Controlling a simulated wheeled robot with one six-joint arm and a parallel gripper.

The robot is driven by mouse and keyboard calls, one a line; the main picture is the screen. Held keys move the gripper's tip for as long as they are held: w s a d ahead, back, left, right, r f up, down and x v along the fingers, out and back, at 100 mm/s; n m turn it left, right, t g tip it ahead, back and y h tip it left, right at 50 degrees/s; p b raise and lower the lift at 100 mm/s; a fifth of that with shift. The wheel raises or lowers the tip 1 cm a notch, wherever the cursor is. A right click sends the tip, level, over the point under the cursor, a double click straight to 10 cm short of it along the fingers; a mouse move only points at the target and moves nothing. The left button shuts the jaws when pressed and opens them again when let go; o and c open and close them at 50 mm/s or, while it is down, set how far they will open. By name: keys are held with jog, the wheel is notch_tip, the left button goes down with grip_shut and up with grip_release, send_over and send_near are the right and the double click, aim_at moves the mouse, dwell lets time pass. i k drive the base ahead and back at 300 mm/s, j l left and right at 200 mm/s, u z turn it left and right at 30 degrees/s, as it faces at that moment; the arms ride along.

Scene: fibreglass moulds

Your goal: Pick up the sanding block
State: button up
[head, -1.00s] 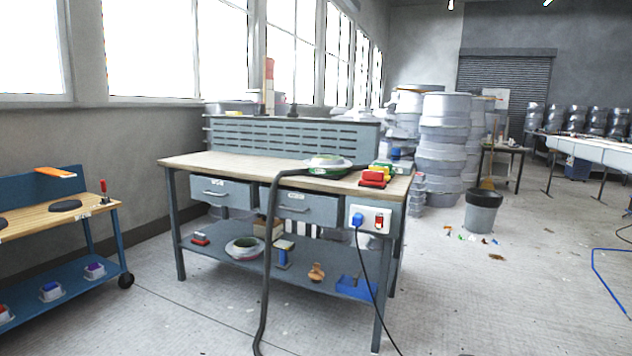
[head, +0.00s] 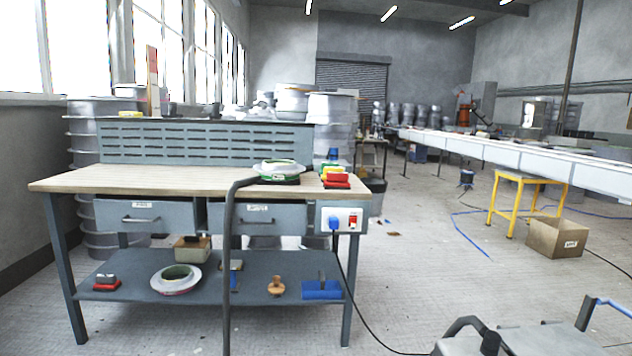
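No part is plainly marked as the sanding block. Red, yellow and green blocks (head: 335,178) sit stacked or close together at the right end of the workbench top (head: 140,180), beside a green and white ring-shaped item (head: 279,171). A red block with a grey upper part (head: 106,283) lies at the left of the bench's lower shelf (head: 222,283). I cannot tell from here which of these is the sanding block. My gripper is not in view.
A black cable trails from the socket box (head: 341,220) across the floor. A grey object with black handles (head: 480,338) stands close at bottom right. A yellow stand (head: 528,187) and cardboard box (head: 557,238) are further right.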

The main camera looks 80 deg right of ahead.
aim_at(334, 180)
jog(key=i+l+z, duration=0.2)
jog(key=i+z, duration=1.05)
jog(key=i+j+z, duration=0.25)
jog(key=z, duration=0.2)
jog(key=i+l+z, duration=0.35)
jog(key=i+z, duration=0.4)
jog(key=i, duration=0.15)
jog(key=i+z, duration=0.35)
jog(key=i, duration=0.15)
jog(key=i+l+z, duration=0.1)
jog(key=i+l, duration=0.1)
jog(key=l, duration=0.05)
